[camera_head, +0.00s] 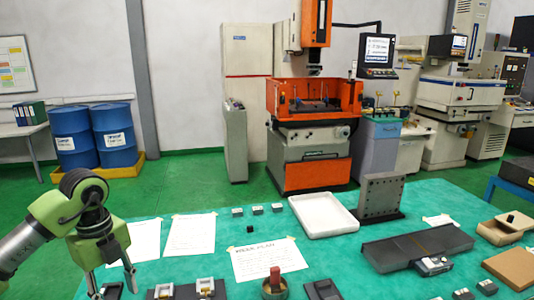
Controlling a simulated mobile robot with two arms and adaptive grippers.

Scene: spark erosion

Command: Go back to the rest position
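My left arm comes in from the left, with its green wrist bent down over the front left of the teal-covered table (230,232). My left gripper (111,281) points down at the table, its two fingers spread apart with nothing seen between them. A small dark object lies on the table near the fingertips; I cannot tell whether they touch it. My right arm and gripper are not in view.
The table holds paper sheets (190,234), a white tray (325,213), an upright metal plate (381,197), a long dark fixture (417,246), a red-topped piece (274,279) and small blocks. Behind stand an orange machine (314,105) and blue barrels (113,126). Green floor between is clear.

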